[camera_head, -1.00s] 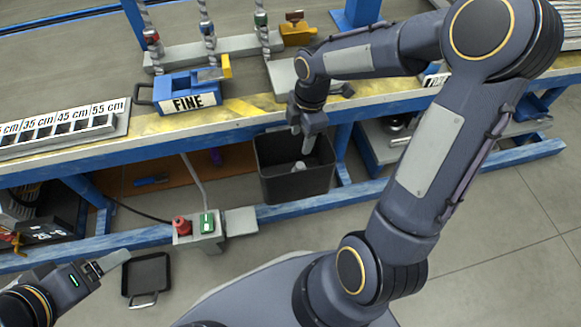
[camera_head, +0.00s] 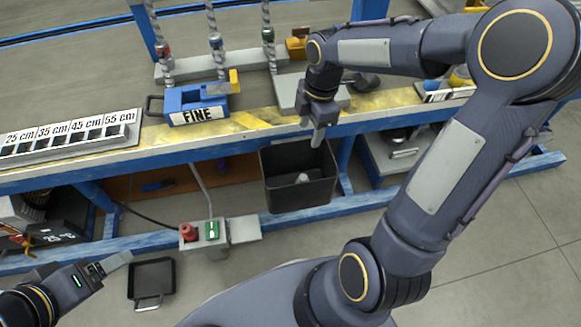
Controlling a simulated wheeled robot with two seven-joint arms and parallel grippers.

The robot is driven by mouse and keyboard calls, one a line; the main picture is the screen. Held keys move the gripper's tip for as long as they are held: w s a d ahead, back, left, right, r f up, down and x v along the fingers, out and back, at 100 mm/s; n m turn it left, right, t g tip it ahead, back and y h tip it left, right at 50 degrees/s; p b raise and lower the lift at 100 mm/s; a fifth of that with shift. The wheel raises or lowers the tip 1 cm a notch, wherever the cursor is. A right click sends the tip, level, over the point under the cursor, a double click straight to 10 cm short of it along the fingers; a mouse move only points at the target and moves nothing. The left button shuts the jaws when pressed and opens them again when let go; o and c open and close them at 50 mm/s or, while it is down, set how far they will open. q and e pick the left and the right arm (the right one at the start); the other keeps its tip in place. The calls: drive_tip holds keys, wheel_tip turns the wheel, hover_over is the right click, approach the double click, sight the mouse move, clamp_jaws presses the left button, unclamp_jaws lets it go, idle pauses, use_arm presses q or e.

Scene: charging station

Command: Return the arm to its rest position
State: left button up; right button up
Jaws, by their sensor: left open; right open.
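My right arm reaches up and over the bench from the lower right. My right gripper (camera_head: 318,136) points down at the bench's front edge, above the dark bin (camera_head: 291,206). It is open, and nothing shows between its fingers. My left gripper (camera_head: 118,260) is low at the lower left, above the floor and in front of the bench. It is open and empty. Part of the bench top at the right is hidden behind my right arm.
A red-and-green button box (camera_head: 207,235) and a black tray (camera_head: 153,281) are below. The floor at the lower right is clear.

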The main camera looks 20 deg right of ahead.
drive_tip(key=s+a+r+m+t+y, duration=0.1)
drive_tip(key=s+a+r+m+t, duration=0.15)
drive_tip(key=s+m, duration=0.6)
drive_tip(key=s+a+r+m+t+y, duration=0.1)
drive_tip(key=s+a+r+m+t, duration=0.2)
drive_tip(key=s+m, duration=0.6)
wheel_tip(320, 180, up, 32)
drive_tip(key=m+p, duration=0.1)
drive_tip(key=p, duration=2.9)
drive_tip(key=shift+w+d+f, duration=0.15)
drive_tip(key=shift+w+f, duration=0.1)
drive_tip(key=shift+w, duration=0.05)
